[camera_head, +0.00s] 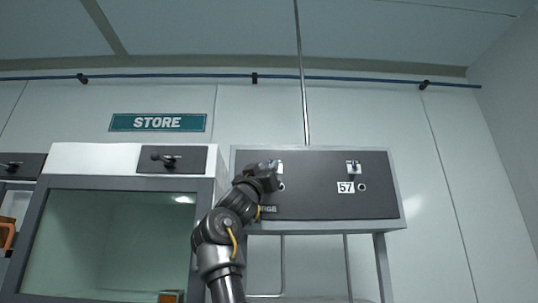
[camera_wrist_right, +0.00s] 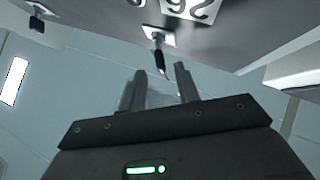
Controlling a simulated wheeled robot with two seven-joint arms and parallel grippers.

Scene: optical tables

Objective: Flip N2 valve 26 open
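A dark panel (camera_head: 320,208) on the wall stand carries two small valves. The left valve (camera_head: 278,166) is largely hidden behind my right gripper (camera_head: 268,176). In the right wrist view, a dark valve lever (camera_wrist_right: 159,58) on a white plate points toward my right gripper (camera_wrist_right: 160,72). The gripper's two fingers are apart, with the lever's end at the gap between their tips; contact cannot be told. A white number label (camera_wrist_right: 190,7) beside this valve is cut off and turned over, so its number is unclear. My left gripper is not in view.
The other valve (camera_head: 354,167) has label 57 (camera_head: 346,187) below it; a second valve also shows in the wrist view (camera_wrist_right: 37,20). A glass-fronted cabinet (camera_head: 128,157) with a dark handle stands left, beneath a STORE sign (camera_head: 158,122). The wall at right is clear.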

